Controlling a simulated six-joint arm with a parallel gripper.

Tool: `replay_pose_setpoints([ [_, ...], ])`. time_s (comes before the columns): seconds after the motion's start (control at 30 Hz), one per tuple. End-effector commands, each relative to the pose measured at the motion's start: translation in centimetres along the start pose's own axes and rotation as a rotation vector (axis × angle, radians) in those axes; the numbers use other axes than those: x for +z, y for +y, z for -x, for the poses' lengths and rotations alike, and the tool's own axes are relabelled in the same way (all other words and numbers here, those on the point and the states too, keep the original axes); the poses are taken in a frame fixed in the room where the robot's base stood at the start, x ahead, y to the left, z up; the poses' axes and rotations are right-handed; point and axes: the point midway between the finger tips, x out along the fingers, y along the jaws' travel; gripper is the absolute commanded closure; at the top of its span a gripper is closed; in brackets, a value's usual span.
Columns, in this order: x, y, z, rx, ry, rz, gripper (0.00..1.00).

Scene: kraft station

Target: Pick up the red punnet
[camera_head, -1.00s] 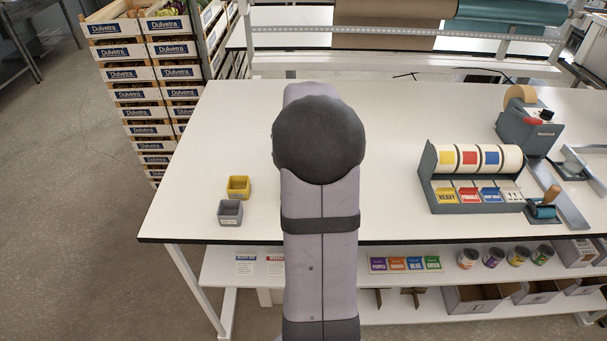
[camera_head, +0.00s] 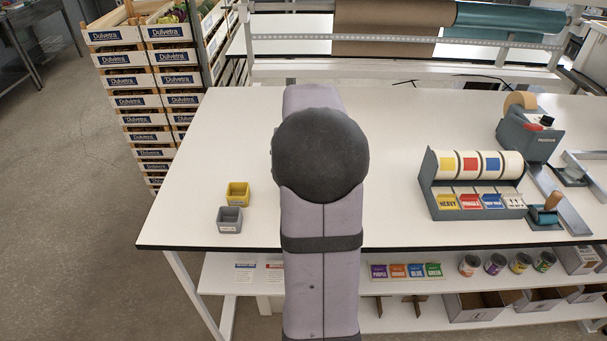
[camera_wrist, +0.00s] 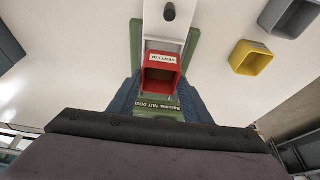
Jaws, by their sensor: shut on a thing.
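The red punnet (camera_wrist: 160,79) shows in the wrist view, a small open square box with a white label on its rim. The dark blue fingers of my gripper (camera_wrist: 160,96) are on its two sides, and the gripper is shut on it. Whether the punnet touches the bench cannot be told. In the head view my arm hides the gripper and the red punnet. A yellow punnet (camera_head: 238,194) and a grey punnet (camera_head: 230,220) stand on the bench left of my arm. The yellow punnet (camera_wrist: 251,59) and the grey one (camera_wrist: 290,14) also show in the wrist view.
A green piece (camera_wrist: 136,45) with a white part lies beyond the red punnet. A label dispenser (camera_head: 470,200) and a tape dispenser (camera_head: 527,135) stand on the white bench (camera_head: 400,120) at right. Crates (camera_head: 150,100) are stacked beyond its left end. The bench's left part is mostly clear.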

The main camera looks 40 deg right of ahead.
Motion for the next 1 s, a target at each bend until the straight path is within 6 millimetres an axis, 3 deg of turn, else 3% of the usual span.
replay_pose_setpoints([
  [0.3, -2.0, 0.0, 4.7, 0.0, 0.004, -0.001, 0.8],
  [0.67, -2.8, -0.2, 6.5, -0.003, -0.001, 0.006, 0.8],
  [0.87, -4.1, -2.7, 6.7, -0.032, -0.002, 0.074, 0.8],
  [1.0, -5.6, -6.0, 6.7, -0.067, -0.004, 0.16, 0.8],
])
